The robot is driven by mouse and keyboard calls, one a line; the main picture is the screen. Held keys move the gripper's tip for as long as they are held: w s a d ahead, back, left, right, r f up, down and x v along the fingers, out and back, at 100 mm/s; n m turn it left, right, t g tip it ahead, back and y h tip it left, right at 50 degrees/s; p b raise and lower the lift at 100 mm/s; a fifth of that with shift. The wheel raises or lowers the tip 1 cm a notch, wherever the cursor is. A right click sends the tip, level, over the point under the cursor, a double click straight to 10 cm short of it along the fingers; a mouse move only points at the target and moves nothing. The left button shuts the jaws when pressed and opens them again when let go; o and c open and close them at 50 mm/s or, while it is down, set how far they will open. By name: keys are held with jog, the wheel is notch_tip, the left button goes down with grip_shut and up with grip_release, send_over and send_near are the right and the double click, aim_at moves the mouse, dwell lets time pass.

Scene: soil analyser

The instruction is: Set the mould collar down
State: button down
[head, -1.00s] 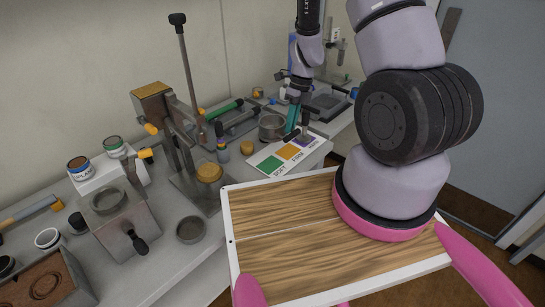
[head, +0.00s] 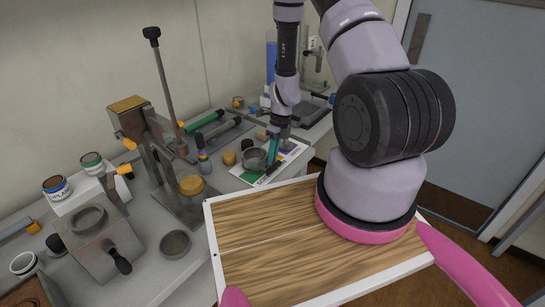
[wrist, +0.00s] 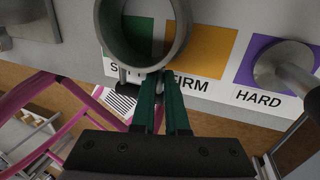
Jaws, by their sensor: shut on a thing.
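The mould collar (head: 254,161) is a grey open ring. My gripper (head: 272,150) is shut on its near wall, with teal fingers. In the wrist view the fingers (wrist: 163,104) pinch the rim of the collar (wrist: 183,38), and its hollow middle shows green below. The collar is over the label card (wrist: 205,52), above the green SOFT square and the edge of the orange FIRM square. I cannot tell whether its underside touches the card. A grey round-headed piece (wrist: 283,65) is over the purple HARD square.
A press with a long lever (head: 160,85) stands left, with a brown plug (head: 191,185) on it. A small brown cylinder (head: 229,158) is left of the collar. A grey cup (head: 175,244) sits near the bench edge. My wooden-topped base fills the front.

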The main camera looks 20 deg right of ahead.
jog(key=c, duration=0.9)
grip_release()
